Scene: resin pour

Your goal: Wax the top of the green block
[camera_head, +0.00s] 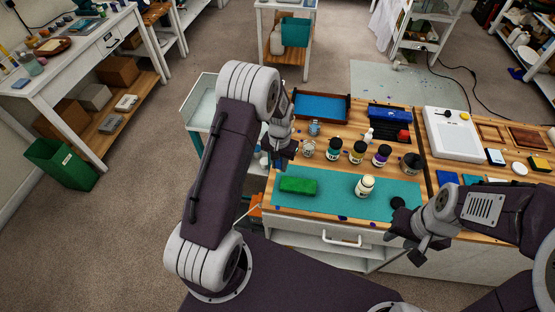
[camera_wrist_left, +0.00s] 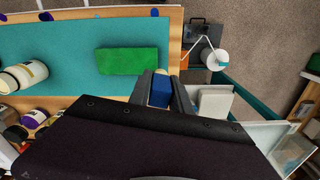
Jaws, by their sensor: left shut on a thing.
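The green block (camera_head: 298,186) lies flat on the teal mat (camera_head: 330,204) at its left end. In the left wrist view the green block (camera_wrist_left: 128,61) shows its plain top. My left gripper (camera_head: 284,156) is just behind and left of the block, over the table's left part. It is shut on a small blue piece (camera_wrist_left: 160,90), seen between the fingers in the left wrist view, apart from the block. My right gripper (camera_head: 418,244) hangs near the table's front edge; its finger gap is unclear. No wax container can be told for certain.
A cream bottle (camera_head: 365,186) stands on the mat right of the block. Several small jars (camera_head: 357,152) stand behind the mat. A blue-lined tray (camera_head: 320,107) is at the back, and a white scale (camera_head: 453,134) is at right. The mat between block and bottle is clear.

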